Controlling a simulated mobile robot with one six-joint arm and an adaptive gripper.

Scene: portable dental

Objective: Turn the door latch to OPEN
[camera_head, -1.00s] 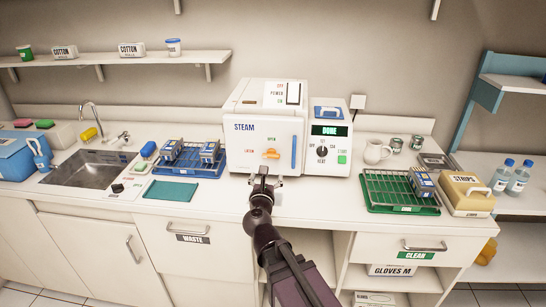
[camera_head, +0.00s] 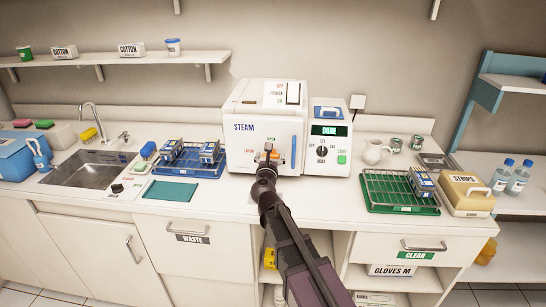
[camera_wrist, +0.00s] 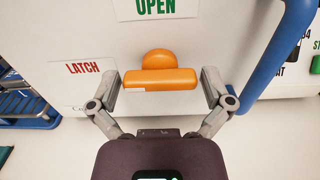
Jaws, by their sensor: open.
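The orange door latch (camera_wrist: 160,78) is on the white front door of the steam sterilizer (camera_head: 240,137). Its bar lies level in the wrist view, below the green OPEN label (camera_wrist: 155,6) and right of the red LATCH label (camera_wrist: 83,67). My gripper (camera_wrist: 160,88) is open, with one finger beyond each end of the bar. Small gaps show between the fingers and the bar. In the head view my gripper (camera_head: 267,157) covers most of the latch.
A blue door handle (camera_wrist: 275,50) stands just right of my right finger. The control panel reads DONE (camera_head: 330,130). A blue rack (camera_head: 190,160) is left of the sterilizer and a green rack (camera_head: 400,190) is to the right. The counter in front is clear.

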